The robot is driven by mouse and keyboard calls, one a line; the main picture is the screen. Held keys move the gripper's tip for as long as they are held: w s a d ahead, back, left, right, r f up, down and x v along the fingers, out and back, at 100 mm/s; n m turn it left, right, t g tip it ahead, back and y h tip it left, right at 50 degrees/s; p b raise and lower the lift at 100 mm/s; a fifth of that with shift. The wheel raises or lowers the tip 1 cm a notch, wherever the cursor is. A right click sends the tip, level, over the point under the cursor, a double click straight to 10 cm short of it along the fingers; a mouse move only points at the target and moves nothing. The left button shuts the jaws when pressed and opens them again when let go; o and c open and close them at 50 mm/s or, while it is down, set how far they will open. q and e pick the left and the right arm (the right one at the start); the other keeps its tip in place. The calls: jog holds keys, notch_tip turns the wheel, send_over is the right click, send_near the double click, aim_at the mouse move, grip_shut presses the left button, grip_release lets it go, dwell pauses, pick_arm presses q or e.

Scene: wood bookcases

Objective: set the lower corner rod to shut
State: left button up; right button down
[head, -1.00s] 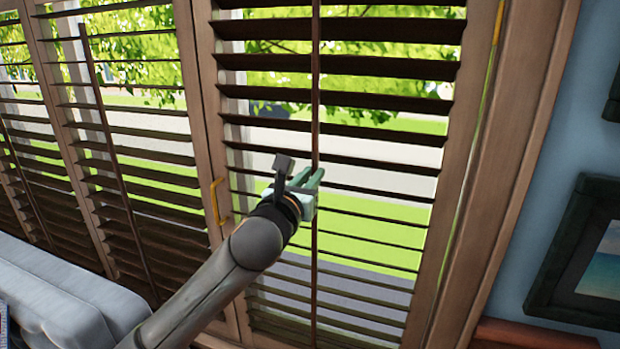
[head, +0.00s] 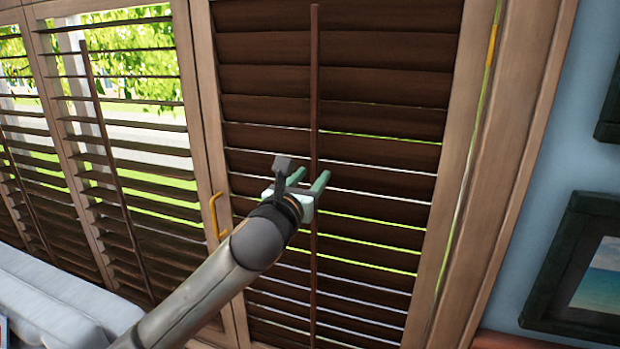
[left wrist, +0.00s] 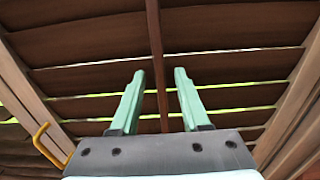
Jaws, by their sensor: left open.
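The shutter panel at the right has a dark vertical tilt rod (head: 314,120) down its middle. Its brown slats (head: 385,115) are tilted nearly flat, with only thin bright gaps between several of them. My left gripper (head: 308,181) is open in front of the rod. In the left wrist view the rod (left wrist: 156,55) runs down between the two green fingers (left wrist: 160,78), with a gap on each side. I cannot tell how deep the rod sits between the fingers. My right gripper does not show.
A yellow handle (head: 214,215) is on the panel's left frame. Shutter panels (head: 125,130) at the left have open slats. A grey-white sofa (head: 65,300) is at the lower left, and a framed picture (head: 570,270) hangs on the blue wall.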

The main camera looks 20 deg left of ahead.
pick_arm(q)
jog(key=s+b, duration=0.1)
jog(key=s, duration=1.1)
jog(key=shift+s+a+b, duration=0.2)
jog(key=shift+s+b, duration=0.05)
jog(key=shift+b, duration=0.05)
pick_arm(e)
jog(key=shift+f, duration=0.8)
